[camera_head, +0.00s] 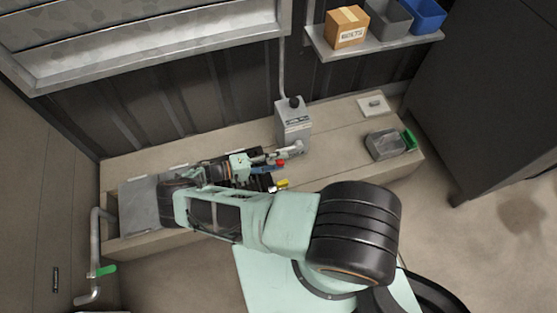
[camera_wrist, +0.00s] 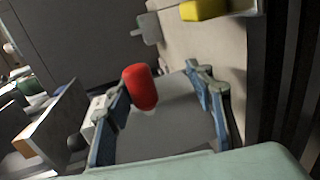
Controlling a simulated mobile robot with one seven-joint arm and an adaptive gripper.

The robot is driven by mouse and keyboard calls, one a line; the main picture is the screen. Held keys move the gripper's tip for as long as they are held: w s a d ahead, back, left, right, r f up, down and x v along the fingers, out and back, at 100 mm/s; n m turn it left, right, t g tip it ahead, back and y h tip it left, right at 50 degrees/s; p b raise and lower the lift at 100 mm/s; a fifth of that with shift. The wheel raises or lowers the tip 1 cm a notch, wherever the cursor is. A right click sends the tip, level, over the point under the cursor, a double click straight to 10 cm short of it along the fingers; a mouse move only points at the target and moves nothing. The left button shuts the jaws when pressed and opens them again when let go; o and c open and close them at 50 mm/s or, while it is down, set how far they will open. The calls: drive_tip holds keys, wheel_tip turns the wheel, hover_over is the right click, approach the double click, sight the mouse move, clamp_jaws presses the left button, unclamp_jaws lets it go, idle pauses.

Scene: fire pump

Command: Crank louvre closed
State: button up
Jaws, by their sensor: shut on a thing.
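A grey crank box (camera_head: 293,125) with a black knob on top stands at the back of the bench, a conduit rising from it. A short grey crank arm (camera_head: 290,151) reaches from its front to a red crank handle (camera_head: 281,163). My gripper (camera_head: 268,165) is at this handle and shut on it. In the wrist view the red handle (camera_wrist: 140,88) lies between the blue-grey fingers of my gripper (camera_wrist: 165,100), nearer the left one; the exact contact is hard to see. The louvre (camera_head: 130,40) is at the upper left; its slat angle is unclear.
A yellow-tipped part (camera_head: 280,185) is close to my gripper. The bench (camera_head: 340,135) holds a grey tray (camera_head: 385,145) with a green part and a small white plate (camera_head: 373,105). A shelf (camera_head: 375,42) with a carton and bins hangs above. A dark cabinet stands right.

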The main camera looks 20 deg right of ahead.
drive_tip(key=shift+s+a+f, duration=0.15)
drive_tip(key=shift+f, duration=0.15)
drive_tip(key=v, duration=1.2)
drive_tip(key=shift+r, duration=0.3)
drive_tip(key=shift+w+r, duration=0.1)
drive_tip(key=shift+w, duration=0.1)
